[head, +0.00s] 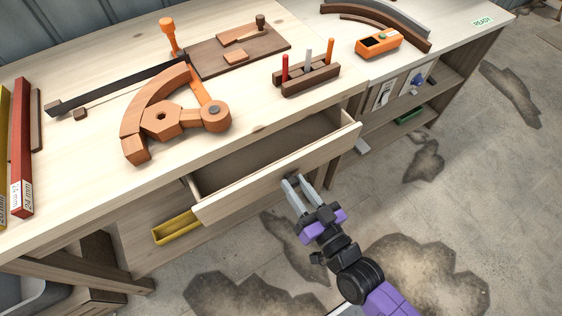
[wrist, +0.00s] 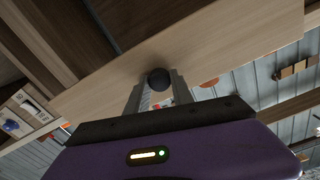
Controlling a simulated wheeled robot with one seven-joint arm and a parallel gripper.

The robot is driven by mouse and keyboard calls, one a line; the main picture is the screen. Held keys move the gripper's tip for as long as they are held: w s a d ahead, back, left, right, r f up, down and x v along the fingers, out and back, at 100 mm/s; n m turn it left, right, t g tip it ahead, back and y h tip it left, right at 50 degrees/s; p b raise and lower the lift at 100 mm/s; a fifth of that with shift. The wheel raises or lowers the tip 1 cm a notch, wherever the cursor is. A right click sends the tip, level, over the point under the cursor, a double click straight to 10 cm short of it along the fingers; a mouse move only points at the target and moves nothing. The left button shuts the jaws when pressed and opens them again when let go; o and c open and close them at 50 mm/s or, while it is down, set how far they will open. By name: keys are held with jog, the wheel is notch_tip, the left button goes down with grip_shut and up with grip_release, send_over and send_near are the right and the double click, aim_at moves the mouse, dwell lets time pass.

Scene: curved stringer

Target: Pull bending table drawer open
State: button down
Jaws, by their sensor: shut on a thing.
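The bending table (head: 90,165) is a pale wooden workbench across the left and middle of the head view. Its drawer (head: 275,178) stands partly out from under the tabletop, and its inside looks empty. The drawer front (wrist: 215,50) also fills much of the wrist view. A dark round knob (wrist: 159,79) sits on the drawer front. My gripper (head: 297,184) is at the middle of the drawer front, shut on the knob. In the wrist view its two fingers (wrist: 157,90) stand on either side of the knob.
A yellow tray (head: 176,228) lies on the lower shelf. The stained concrete floor (head: 480,200) at right is clear.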

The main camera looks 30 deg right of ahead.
jog(key=s, duration=0.8)
jog(key=shift+s+p, duration=0.3)
jog(key=c, duration=1.1)
grip_release()
jog(key=s, duration=0.7)
jog(key=shift+s+b, duration=0.35)
jog(key=shift+s, duration=0.05)
